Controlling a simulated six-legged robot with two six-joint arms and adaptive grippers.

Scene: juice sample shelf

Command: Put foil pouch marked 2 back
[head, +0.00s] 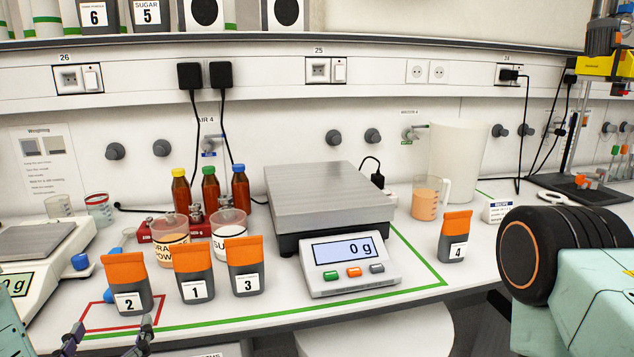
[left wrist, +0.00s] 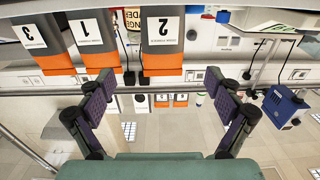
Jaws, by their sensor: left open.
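The foil pouch marked 2 (head: 125,277), grey with an orange top, stands upright at the bench's front left, over a red outline (head: 92,302). It also shows upside down in the left wrist view (left wrist: 162,50), ahead of the gap between my fingers. My left gripper (head: 108,342) is open and empty, just in front of and below the pouch, with one finger to each side and apart from it. Both fingers show in the left wrist view (left wrist: 160,100). Upper shelf pouches marked 6 (head: 94,14) and 5 (head: 149,13) show at the top left. My right gripper is out of view.
Pouches 1 (head: 195,272) and 3 (head: 244,266) stand close right of pouch 2. A balance (head: 350,265) reads 0 g, and pouch 4 (head: 455,238) stands right of it. Cups and bottles (head: 210,188) stand behind. Another balance (head: 30,260) is at left.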

